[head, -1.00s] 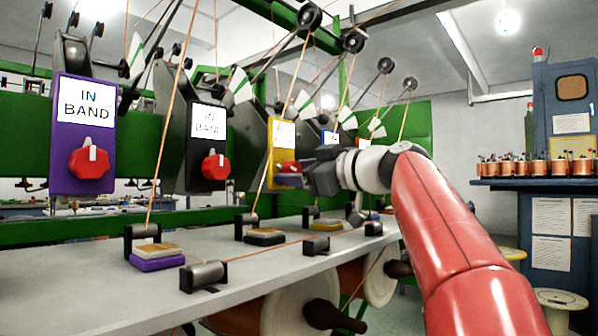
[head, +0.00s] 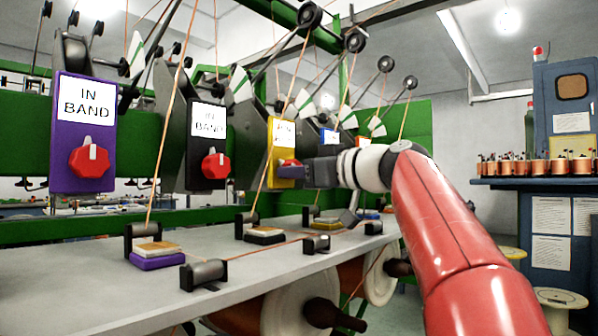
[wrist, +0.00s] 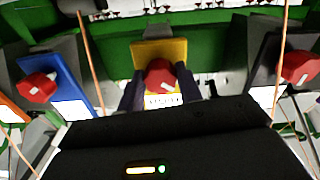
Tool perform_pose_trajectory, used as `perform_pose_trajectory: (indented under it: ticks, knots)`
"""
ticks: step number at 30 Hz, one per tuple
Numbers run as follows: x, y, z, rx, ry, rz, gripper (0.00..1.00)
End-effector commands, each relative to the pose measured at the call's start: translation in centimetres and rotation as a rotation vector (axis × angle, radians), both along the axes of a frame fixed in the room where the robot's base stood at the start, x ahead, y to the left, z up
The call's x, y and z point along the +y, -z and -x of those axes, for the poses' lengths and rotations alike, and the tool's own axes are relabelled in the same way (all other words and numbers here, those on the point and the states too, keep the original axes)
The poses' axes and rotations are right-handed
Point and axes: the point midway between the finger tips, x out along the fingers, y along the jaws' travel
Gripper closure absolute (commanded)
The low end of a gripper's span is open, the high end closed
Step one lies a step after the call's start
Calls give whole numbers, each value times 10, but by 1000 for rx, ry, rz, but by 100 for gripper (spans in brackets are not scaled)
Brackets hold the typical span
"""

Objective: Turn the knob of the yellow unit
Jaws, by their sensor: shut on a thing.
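The yellow unit (head: 283,135) is the third panel from the left in the head view, with a white label whose words I cannot read clearly. Its red knob (head: 288,163) is mostly hidden by my gripper (head: 291,171). In the wrist view the yellow unit (wrist: 150,49) is straight ahead. Its red knob (wrist: 159,72) sits between the two dark fingers of my gripper (wrist: 160,84), which is shut on it. The white mark on the knob points down and to the right in that view.
A purple unit (head: 84,130) and a black unit (head: 208,147) with red knobs stand to the left; a blue unit (wrist: 66,82) is close on the other side. Copper threads (head: 268,150) run near my gripper. The grey table (head: 110,290) lies below, with rollers and spools.

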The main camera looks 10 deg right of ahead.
Motion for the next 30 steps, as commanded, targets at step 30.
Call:
perform_pose_trajectory:
  ticks: [30]
  knots:
    - [1,-1,1,395,-1,-546,88]
